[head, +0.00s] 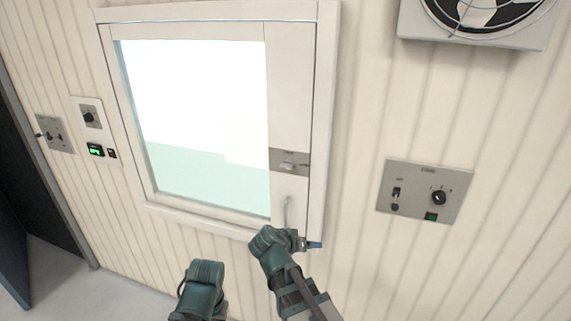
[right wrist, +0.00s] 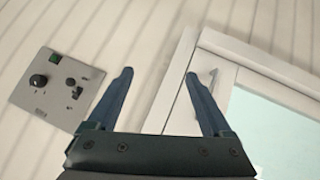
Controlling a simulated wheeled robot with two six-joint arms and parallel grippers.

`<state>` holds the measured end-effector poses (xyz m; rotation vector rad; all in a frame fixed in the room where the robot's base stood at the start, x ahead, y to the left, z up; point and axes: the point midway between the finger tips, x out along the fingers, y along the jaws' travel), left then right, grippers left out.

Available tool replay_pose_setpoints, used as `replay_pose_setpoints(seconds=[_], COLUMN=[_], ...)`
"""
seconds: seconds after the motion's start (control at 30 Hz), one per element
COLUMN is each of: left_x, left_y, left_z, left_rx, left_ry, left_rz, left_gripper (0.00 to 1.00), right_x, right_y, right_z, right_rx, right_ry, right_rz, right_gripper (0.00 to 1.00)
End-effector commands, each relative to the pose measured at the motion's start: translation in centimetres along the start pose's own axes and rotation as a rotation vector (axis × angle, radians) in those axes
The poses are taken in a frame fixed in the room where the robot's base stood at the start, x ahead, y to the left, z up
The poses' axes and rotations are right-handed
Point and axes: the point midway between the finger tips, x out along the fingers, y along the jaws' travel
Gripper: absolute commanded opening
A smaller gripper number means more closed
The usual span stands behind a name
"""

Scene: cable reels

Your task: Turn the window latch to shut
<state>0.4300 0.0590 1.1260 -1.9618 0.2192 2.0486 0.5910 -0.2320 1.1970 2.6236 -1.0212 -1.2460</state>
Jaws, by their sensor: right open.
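The window (head: 200,120) is on the ribbed wall, in a pale frame. On its right-hand stile is a grey latch plate (head: 277,155) with a small pale turn piece (head: 289,165), which looks roughly level. A slim handle (head: 287,212) stands upright below it. My right gripper (head: 313,244) is at the frame's lower right corner, below the handle. In the right wrist view the right gripper (right wrist: 159,73) is open with nothing between its fingers. A handle (right wrist: 211,76) shows beyond one finger. Of my left arm only a link shows; its fingers are unseen.
A control panel (head: 415,205) with a knob is on the wall to the right; it also shows in the right wrist view (right wrist: 45,100). A fan housing (head: 480,38) is at upper right. Small switch panels (head: 91,100) are left of the window. Bare wall lies below the window.

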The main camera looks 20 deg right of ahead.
Motion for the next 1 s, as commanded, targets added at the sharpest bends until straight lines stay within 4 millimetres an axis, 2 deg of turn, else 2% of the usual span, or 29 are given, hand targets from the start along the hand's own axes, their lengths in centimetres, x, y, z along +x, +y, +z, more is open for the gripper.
replay_pose_setpoints(seconds=[0.03,0.1,0.2,0.33,0.5,0.63,0.83,1.0], left_x=[0.0,0.0,0.0,0.0,0.0,0.0,0.0,0.0], left_y=[0.0,0.0,0.0,0.0,0.0,0.0,0.0,0.0], left_z=[0.0,0.0,0.0,0.0,0.0,0.0,0.0,0.0], left_rx=[0.000,0.000,0.000,0.000,0.000,0.000,0.000,0.000], left_ry=[0.000,0.000,0.000,0.000,0.000,0.000,0.000,0.000], left_rz=[0.000,0.000,0.000,0.000,0.000,0.000,0.000,0.000], left_gripper=[0.50,0.50,0.50,0.50,0.50,0.50,0.50,0.50], right_x=[-0.7,-2.0,-4.4,-7.6,-10.1,-10.7,-10.0,-7.8], right_y=[-0.6,-1.3,-2.7,-4.6,-6.1,-6.4,-6.5,-6.6], right_z=[-2.2,-5.2,-8.9,-12.2,-14.1,-14.4,-15.1,-17.3], right_rx=[0.044,0.113,0.193,0.261,0.299,0.307,0.308,0.309], right_ry=[0.101,0.251,0.447,0.634,0.756,0.781,0.780,0.778], right_rz=[0.017,0.027,0.002,-0.062,-0.127,-0.143,-0.140,-0.137], right_gripper=[0.84,0.84,0.84,0.84,0.84,0.84,0.84,0.84])
